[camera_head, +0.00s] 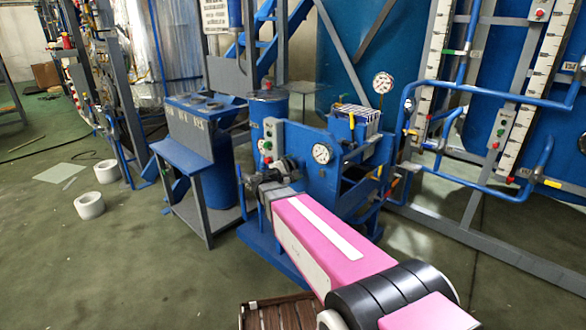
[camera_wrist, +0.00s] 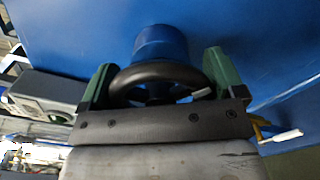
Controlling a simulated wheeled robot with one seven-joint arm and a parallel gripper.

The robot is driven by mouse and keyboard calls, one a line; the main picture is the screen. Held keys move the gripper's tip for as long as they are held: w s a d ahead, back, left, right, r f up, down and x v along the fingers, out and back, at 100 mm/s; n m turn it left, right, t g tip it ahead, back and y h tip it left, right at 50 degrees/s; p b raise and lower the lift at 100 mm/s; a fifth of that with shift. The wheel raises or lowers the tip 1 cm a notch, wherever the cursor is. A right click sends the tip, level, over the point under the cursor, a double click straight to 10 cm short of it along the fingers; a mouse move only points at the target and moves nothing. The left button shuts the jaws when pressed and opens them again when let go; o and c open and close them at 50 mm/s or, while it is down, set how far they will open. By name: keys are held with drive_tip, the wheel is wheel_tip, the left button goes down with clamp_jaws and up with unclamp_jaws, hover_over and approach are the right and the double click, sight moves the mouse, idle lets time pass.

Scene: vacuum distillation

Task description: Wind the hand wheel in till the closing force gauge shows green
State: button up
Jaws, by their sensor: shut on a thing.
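The black hand wheel (camera_wrist: 160,73) sits on a blue hub in the wrist view. My gripper (camera_wrist: 158,78) is shut on the wheel, with one green finger at each side of its rim. In the head view my gripper (camera_head: 262,181) is at the left side of the blue machine (camera_head: 290,148), and the wheel there is mostly hidden by it. A round white gauge (camera_head: 322,153) is on the machine's front, and another gauge (camera_head: 383,82) stands higher at the right. Both are too small to read, and I cannot tell which shows closing force.
A control box (camera_head: 273,139) with buttons is just above my gripper. A blue bench (camera_head: 182,157) stands to the left. Blue pipes (camera_head: 490,190) and a frame are at the right. Two white rings (camera_head: 89,205) lie on the floor at the left. A slatted wooden crate (camera_head: 277,316) is at the bottom.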

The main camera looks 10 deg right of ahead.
idle(0.5)
drive_tip(key=o, duration=0.7)
drive_tip(key=shift+c, duration=0.2)
drive_tip(key=v, duration=1)
drive_tip(key=shift+s+a, duration=0.25)
drive_tip(key=shift+a, duration=0.05)
